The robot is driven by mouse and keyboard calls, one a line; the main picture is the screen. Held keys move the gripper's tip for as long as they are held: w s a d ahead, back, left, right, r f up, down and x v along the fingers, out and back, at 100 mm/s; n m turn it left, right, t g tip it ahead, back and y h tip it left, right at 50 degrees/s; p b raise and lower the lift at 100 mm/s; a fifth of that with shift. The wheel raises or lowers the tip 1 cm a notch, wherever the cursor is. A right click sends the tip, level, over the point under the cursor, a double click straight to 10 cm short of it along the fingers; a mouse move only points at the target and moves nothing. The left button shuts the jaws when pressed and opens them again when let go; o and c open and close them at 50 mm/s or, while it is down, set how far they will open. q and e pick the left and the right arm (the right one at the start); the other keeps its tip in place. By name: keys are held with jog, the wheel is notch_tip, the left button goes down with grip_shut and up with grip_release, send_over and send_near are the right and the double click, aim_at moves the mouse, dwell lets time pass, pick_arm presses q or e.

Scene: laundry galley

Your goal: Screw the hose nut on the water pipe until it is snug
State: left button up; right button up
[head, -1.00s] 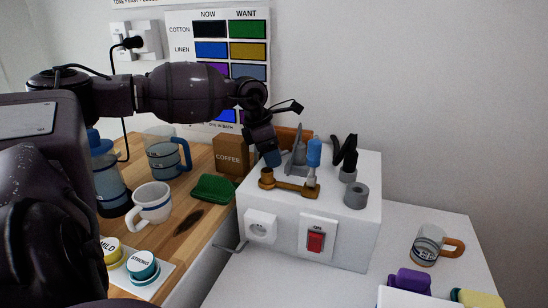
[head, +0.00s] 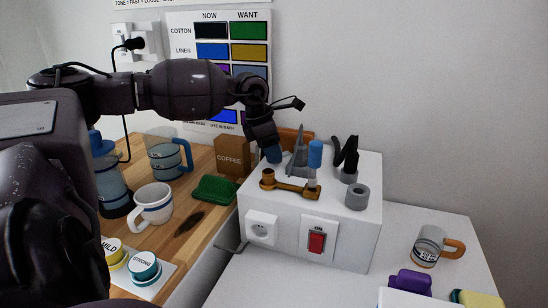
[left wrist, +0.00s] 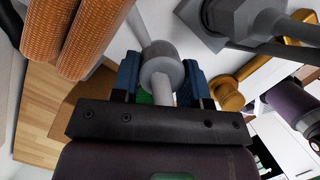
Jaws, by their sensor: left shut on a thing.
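My left gripper (head: 273,155) points down over the back left of the white box. In the left wrist view its blue fingers (left wrist: 162,75) are shut on a round grey nut-like piece (left wrist: 160,52) with a grey stem; in the head view the fingers hide this piece. A brass fitting (head: 290,187) with an upright stub (head: 268,175) lies just below and in front of the gripper; it also shows in the left wrist view (left wrist: 228,95). I cannot tell whether the held piece touches a pipe. My right gripper is not in view.
Close beside the gripper stand a grey pointed part (head: 297,160) and a blue-topped part (head: 315,154). A black handle (head: 345,152) and a grey ring (head: 357,197) are farther right. A coffee box (head: 231,157) stands left. The box front carries a red switch (head: 317,242).

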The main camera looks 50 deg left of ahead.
pick_arm(q)
jog(key=shift+r+p, duration=0.3)
jog(key=shift+r, duration=2.65)
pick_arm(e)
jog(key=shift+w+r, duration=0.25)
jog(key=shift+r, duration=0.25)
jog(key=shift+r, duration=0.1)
